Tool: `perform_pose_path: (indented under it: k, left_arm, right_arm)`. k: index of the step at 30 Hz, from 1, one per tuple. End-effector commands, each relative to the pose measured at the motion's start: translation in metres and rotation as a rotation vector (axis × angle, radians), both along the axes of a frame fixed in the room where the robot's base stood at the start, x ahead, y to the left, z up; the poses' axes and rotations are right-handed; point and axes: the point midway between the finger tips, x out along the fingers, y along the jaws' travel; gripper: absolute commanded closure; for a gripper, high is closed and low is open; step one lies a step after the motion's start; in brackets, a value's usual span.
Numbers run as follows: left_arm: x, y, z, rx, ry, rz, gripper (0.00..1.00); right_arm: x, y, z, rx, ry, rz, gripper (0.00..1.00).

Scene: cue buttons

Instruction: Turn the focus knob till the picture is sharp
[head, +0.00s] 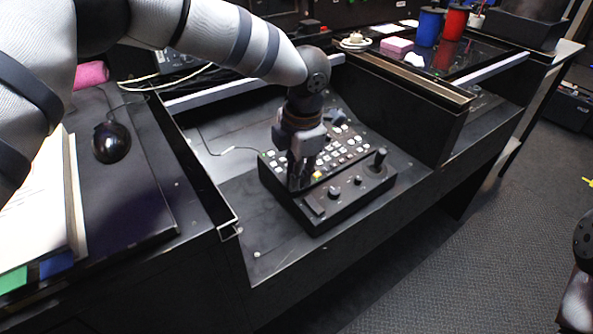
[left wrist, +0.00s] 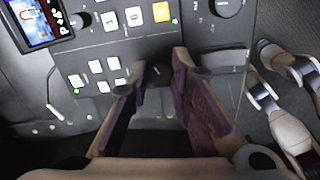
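The black console (head: 345,205) stands in a recess of the desk, with rows of white buttons, an orange button (left wrist: 161,11) and small dark knobs. My left gripper (head: 299,181) points down over the console's near left part. In the left wrist view its fingers (left wrist: 157,75) are apart, with a small dark knob (left wrist: 157,71) between their tips; I cannot tell whether they touch it. Another knob (left wrist: 228,7) is at the top edge. I cannot tell which knob sets focus. The small screen (left wrist: 38,18) shows a red, magnet-like picture; its sharpness is hard to judge.
A dark upright panel (head: 410,110) borders the recess on the right. A black mouse (head: 111,142) lies on the desk at left. A joystick (head: 380,158) rises from the console's right side. Blue (head: 429,27) and red (head: 454,22) cups stand farther back.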

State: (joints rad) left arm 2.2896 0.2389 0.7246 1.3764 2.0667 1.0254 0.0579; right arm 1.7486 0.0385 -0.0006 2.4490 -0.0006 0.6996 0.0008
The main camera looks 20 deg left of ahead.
Motion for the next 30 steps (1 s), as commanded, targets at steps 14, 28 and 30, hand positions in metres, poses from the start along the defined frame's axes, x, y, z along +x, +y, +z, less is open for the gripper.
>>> perform_pose_path:
  k: [14,28,30]
  left_arm:
    - [0.0,-0.0003,-0.0003,0.021,0.031,-0.261,1.0]
    - [0.0,-0.0003,0.0003,0.021,0.03,-0.259,0.6]
    - [-0.0001,-0.0008,0.0054,0.021,0.029,-0.26,0.6]
  right_arm:
    - [-0.0004,0.0,-0.0004,0.0,0.001,0.0,0.6]
    - [-0.0004,-0.0001,-0.0004,0.0,0.001,0.0,0.6]
    - [-0.0004,-0.0001,-0.0003,0.0,0.001,0.0,0.6]
